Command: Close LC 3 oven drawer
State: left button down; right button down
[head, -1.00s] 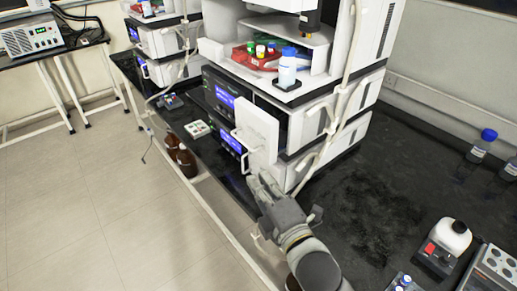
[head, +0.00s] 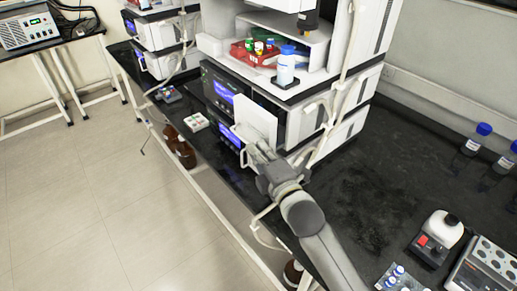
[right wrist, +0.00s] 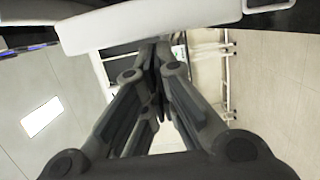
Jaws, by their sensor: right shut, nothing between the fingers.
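The oven drawer's white front panel (head: 254,120) stands out from the lower units of the column stack (head: 318,118), so the drawer is open. My right gripper (head: 252,148) is shut and empty, with its fingertips at the lower part of the panel, near its white handle. In the right wrist view the shut fingers (right wrist: 155,48) point at a white panel (right wrist: 150,24) that crosses the top. I cannot tell whether they touch it. My left gripper is not in view.
A blue-capped bottle (head: 286,66) stands on the stack above the drawer. A small tray of vials (head: 195,122) lies on the black bench beside it. Brown bottles (head: 182,152) stand below the bench edge. The bench (head: 365,205) right of my arm is mostly clear.

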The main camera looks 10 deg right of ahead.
aim_at(273, 142)
jog(key=w+d, duration=0.1)
jog(key=d, duration=0.1)
jog(key=w+d, duration=0.1)
jog(key=d, duration=0.1)
jog(key=shift+w+d, duration=0.1)
jog(key=shift+w, duration=0.25)
